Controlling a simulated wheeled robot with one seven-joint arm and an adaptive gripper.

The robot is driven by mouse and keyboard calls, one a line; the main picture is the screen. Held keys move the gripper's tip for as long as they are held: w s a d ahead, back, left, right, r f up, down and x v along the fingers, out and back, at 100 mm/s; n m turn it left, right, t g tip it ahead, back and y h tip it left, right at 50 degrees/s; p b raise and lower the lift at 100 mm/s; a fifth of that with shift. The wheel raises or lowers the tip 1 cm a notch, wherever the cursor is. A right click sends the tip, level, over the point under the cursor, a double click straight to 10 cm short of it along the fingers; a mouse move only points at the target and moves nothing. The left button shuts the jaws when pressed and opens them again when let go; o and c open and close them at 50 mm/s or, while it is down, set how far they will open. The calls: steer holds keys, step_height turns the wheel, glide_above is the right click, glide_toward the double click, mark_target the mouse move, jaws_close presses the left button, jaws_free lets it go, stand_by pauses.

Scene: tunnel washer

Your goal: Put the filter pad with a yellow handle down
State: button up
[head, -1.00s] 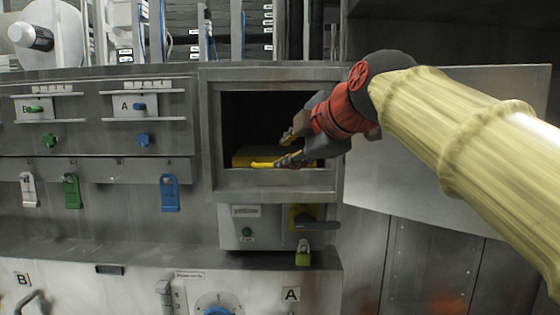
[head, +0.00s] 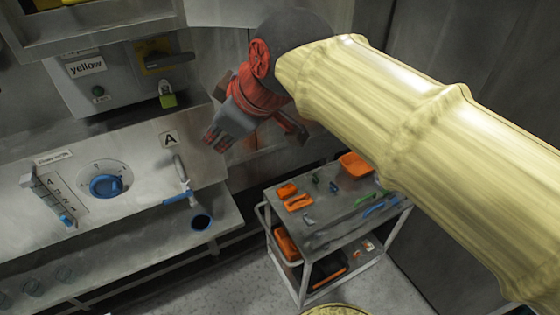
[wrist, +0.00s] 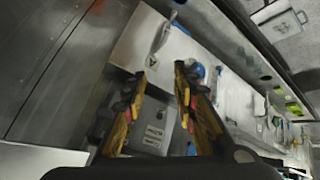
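The compartment (head: 110,30) marked "yellow" is cut off by the top left of the head view. A sliver of something yellowish (head: 46,5) shows inside it at the picture's edge, and it looks like the filter pad with its yellow handle. Most of it is out of view. My gripper (head: 216,140) is outside, below and right of the compartment, in front of the panel marked A. In the wrist view its two fingers (wrist: 162,72) stand apart with nothing between them. No pad shows in the wrist view.
A grey trolley (head: 335,222) with orange trays and small tools stands below right, apart from my gripper. The sloped panel (head: 135,150) with a blue knob (head: 106,186) and levers is at the left.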

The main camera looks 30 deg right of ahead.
steer(key=s+d+f+m+g, duration=0.1)
steer(key=s+d+f+m, duration=0.1)
steer(key=s+f, duration=0.4)
steer(key=s+d+f+m+g+h, duration=0.1)
steer(key=s+f+m, duration=0.4)
steer(key=f, duration=0.6)
steer(key=shift+s+d+f+m+g+h, duration=0.3)
steer(key=shift+s+d, duration=0.55)
steer(key=shift+s, duration=0.05)
step_height(320, 180, down, 20)
steer(key=b, duration=1.9)
steer(key=shift+r+b, duration=0.15)
steer(key=shift+b, duration=0.25)
steer(key=shift+c, duration=0.5)
